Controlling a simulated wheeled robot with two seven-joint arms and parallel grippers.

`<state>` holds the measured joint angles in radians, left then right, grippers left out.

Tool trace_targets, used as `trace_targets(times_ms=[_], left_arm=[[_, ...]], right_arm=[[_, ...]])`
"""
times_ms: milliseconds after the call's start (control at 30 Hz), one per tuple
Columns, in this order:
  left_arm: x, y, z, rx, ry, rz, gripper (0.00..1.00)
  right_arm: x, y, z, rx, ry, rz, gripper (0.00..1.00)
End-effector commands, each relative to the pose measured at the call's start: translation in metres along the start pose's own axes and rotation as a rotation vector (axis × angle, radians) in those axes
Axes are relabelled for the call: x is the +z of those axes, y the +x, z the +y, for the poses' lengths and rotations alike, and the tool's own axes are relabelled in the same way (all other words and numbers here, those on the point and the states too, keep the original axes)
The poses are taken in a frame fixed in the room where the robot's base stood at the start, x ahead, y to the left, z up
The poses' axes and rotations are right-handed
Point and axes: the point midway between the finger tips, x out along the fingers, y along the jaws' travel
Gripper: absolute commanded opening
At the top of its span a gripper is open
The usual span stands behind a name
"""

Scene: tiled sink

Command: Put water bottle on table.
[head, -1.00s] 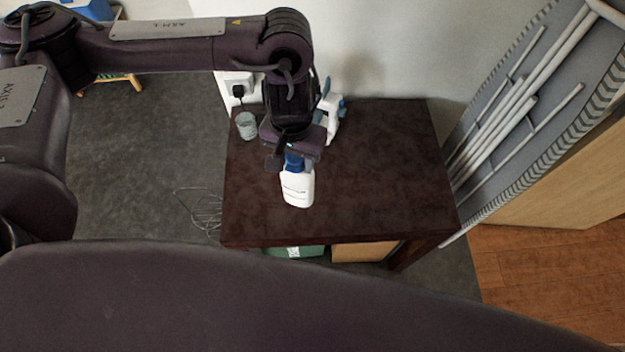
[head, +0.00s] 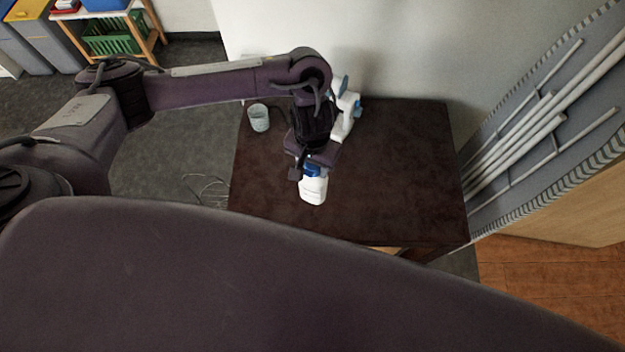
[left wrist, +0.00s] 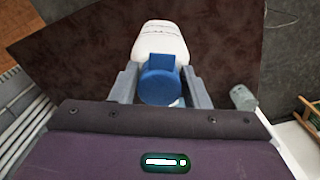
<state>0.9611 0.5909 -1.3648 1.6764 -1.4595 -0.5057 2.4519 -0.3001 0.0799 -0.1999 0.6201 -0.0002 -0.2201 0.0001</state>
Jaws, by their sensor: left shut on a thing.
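A white water bottle (head: 313,190) with a blue cap hangs from my left gripper (head: 309,168), over the dark brown table (head: 400,180). My left gripper is shut on the bottle at its blue cap end. In the left wrist view the bottle (left wrist: 161,42) lies beyond the cap, between the two grey fingers (left wrist: 158,88), with the table behind it. Whether the bottle's base touches the table top cannot be told. My right gripper is not in view.
A pale cup (head: 259,118) stands at the table's back left. A white and blue object (head: 345,115) stands at the back, partly behind my left arm. The table's right half is clear. A folded ironing board (head: 540,120) leans at the right.

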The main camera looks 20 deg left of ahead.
Motion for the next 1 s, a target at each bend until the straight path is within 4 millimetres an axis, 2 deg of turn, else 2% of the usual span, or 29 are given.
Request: trace_targets(times_ms=[33,333,567,733,1000], left_arm=[[0.003,0.012,0.001,0.002,-0.004,-0.009,0.0],[0.001,0.047,0.002,0.004,-0.001,-0.002,0.0],[-0.001,0.055,0.001,0.001,0.001,0.003,0.0],[0.002,0.069,0.0,0.002,-0.003,-0.005,0.0],[-0.006,0.077,0.008,0.017,0.007,0.02,0.0]], right_arm=[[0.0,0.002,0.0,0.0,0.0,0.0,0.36],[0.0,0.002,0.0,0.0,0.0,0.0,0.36],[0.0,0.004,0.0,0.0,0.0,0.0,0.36],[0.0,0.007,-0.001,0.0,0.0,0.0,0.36],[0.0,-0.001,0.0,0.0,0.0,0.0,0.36]])
